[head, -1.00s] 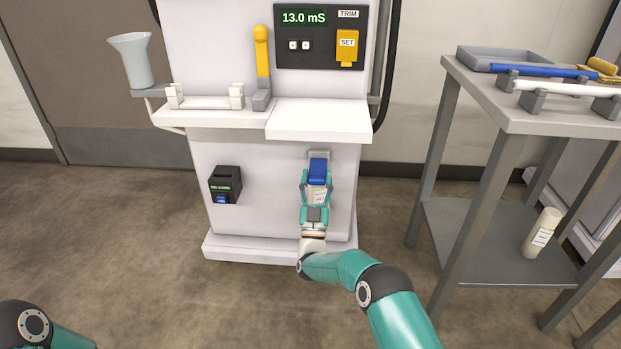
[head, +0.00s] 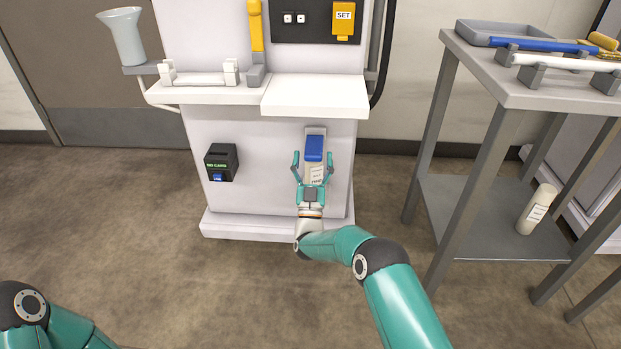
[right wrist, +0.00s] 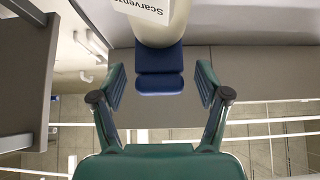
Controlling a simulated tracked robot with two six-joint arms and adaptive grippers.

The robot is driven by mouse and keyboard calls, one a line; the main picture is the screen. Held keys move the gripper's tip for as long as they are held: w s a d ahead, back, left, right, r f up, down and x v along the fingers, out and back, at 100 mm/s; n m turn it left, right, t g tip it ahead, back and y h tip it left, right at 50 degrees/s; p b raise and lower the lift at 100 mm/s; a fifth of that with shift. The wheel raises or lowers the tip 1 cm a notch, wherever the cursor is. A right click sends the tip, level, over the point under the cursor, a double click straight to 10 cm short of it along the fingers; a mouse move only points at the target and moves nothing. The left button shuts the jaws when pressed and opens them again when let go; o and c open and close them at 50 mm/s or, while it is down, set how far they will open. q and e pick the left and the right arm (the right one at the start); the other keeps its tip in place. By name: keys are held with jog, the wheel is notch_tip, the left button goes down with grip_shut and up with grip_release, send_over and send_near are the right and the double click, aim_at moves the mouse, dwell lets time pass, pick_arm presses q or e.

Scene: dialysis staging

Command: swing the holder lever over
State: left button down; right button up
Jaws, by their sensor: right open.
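A pale holder on the machine's lower front carries a blue lever-like piece (head: 314,148) and a cream bottle with a white label (head: 315,173). In the right wrist view the blue piece (right wrist: 160,62) sits against the cream bottle (right wrist: 160,28), whose label is partly cut off. My right gripper (head: 313,157) is open, its two fingers apart on either side of the holder. In the right wrist view the fingers flank the blue piece with gaps on both sides. My left gripper is out of view; only part of that arm shows at the lower left.
A yellow lever (head: 256,27) stands upright on the machine above the white shelf (head: 317,95). A black box (head: 221,162) is left of the holder. A grey table (head: 522,91) stands at the right, with a bottle (head: 537,208) on its lower shelf. Floor is clear at left.

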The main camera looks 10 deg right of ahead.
jog(key=v, duration=1.1)
jog(key=shift+f, duration=0.3)
